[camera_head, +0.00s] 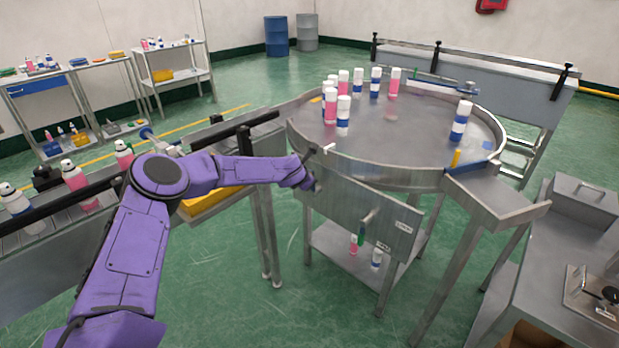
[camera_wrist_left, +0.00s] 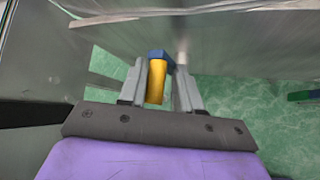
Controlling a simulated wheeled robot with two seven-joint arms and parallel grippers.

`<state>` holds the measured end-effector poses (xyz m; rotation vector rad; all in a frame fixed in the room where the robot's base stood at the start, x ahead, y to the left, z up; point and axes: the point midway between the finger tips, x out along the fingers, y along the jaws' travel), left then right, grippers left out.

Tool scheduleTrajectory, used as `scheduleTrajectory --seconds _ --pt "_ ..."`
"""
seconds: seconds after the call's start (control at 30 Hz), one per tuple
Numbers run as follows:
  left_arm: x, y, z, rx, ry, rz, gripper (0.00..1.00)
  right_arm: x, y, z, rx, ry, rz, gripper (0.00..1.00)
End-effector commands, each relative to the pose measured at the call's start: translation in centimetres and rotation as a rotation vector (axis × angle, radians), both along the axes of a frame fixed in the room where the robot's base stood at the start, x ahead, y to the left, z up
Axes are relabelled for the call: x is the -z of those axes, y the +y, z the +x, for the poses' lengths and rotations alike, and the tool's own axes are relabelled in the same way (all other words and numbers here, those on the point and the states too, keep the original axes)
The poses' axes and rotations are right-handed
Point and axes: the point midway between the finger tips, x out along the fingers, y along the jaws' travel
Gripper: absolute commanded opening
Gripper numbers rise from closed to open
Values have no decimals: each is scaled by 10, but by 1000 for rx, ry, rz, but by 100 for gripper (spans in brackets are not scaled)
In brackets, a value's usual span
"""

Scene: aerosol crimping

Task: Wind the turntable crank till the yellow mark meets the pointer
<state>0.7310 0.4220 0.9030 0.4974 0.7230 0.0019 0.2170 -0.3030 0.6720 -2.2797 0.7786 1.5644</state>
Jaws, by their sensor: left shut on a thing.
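The round grey turntable (camera_head: 440,115) stands at centre right in the head view, with several bottles on it. I cannot tell for sure which is the mark or the pointer. My left gripper (camera_wrist_left: 164,85) is shut on a yellow crank handle (camera_wrist_left: 156,80) with a blue end in the wrist view. In the head view my left wrist reaches the left end of the panel under the turntable, and the handle is hidden there. My right gripper is out of view.
A second crank (camera_head: 368,216) with a green grip (camera_head: 361,234) hangs on the labelled front panel (camera_head: 340,200). A conveyor with bottles (camera_head: 75,177) runs at left. A metal bench (camera_head: 590,225) stands at right.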

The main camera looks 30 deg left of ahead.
Motion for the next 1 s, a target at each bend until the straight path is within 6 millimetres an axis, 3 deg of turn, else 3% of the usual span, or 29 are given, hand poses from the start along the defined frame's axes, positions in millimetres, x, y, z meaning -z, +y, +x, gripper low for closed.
scheduleTrajectory --seconds 0.27,0.3,0.33,1.0 --pt "0 7 0 -8 0 9 0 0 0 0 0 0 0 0" --pt "0 7 0 -8 0 9 39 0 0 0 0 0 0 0" --pt "0 7 0 -9 0 9 45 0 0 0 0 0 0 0" --pt "-2 1 -4 -1 0 4 45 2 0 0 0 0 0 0"
